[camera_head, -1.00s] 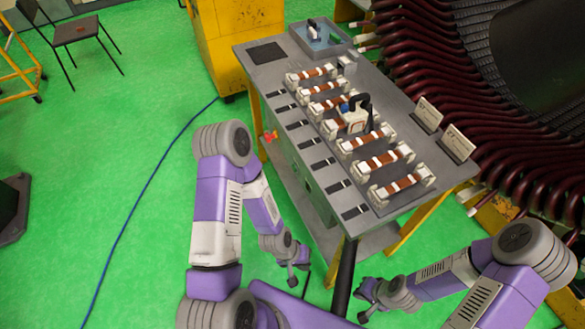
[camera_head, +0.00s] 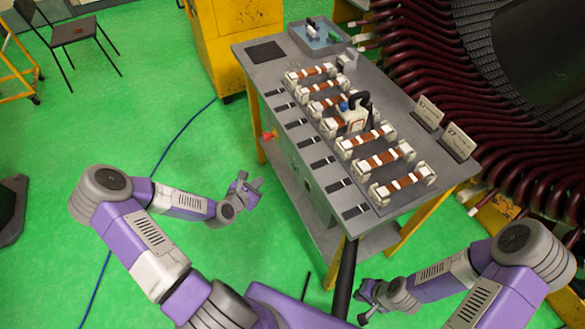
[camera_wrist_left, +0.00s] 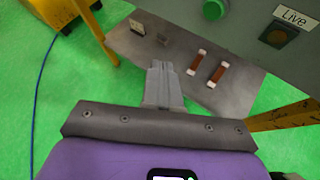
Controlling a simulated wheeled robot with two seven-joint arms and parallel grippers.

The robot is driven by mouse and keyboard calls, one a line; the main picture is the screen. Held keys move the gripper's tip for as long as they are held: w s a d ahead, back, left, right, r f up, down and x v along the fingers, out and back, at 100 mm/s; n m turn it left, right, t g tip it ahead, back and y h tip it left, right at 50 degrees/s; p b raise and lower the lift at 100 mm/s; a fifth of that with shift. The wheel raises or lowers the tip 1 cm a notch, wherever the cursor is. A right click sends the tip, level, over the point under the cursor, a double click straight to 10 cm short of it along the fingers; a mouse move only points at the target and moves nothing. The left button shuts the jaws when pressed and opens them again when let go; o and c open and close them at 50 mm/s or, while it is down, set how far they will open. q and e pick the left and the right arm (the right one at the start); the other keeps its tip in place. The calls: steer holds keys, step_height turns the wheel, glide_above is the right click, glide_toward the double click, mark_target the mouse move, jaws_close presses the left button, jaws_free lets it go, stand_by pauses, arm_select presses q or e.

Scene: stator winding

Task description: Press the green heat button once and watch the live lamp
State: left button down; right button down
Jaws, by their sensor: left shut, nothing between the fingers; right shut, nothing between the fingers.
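The green heat button (camera_wrist_left: 214,10) is at the top edge of the left wrist view, on the grey side panel. To its right is the lamp (camera_wrist_left: 279,37), dull amber in a dark square mount under a "Live" label (camera_wrist_left: 293,18); it shows no clear glow. My left gripper (camera_wrist_left: 162,68) is shut and empty, below and left of the button in the picture and apart from it. In the head view my left gripper (camera_head: 246,187) is left of the bench's side. My right gripper (camera_head: 366,300) is shut near the bench's front leg.
The grey bench (camera_head: 265,82) carries several coil pieces (camera_head: 403,183) in white holders. A red knob (camera_head: 269,135) sits on its side. Its lower shelf (camera_wrist_left: 232,95) holds two brown-and-white pieces (camera_wrist_left: 198,62). A blue cable (camera_head: 180,137) crosses the open green floor.

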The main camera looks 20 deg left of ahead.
mark_target(294, 167)
stand_by(0.3)
arm_select(q)
steer(key=w+d+b, duration=0.1)
steer(key=w+d, duration=0.4)
steer(key=w, duration=0.1)
steer(key=shift+w+d, duration=0.35)
stand_by(2.0)
steer(key=shift+w+d, duration=0.25)
steer(key=shift+w, duration=0.1)
steer(key=shift+w+d, duration=0.3)
stand_by(1.1)
steer(key=shift+s+a, duration=0.55)
steer(key=shift+s, duration=0.1)
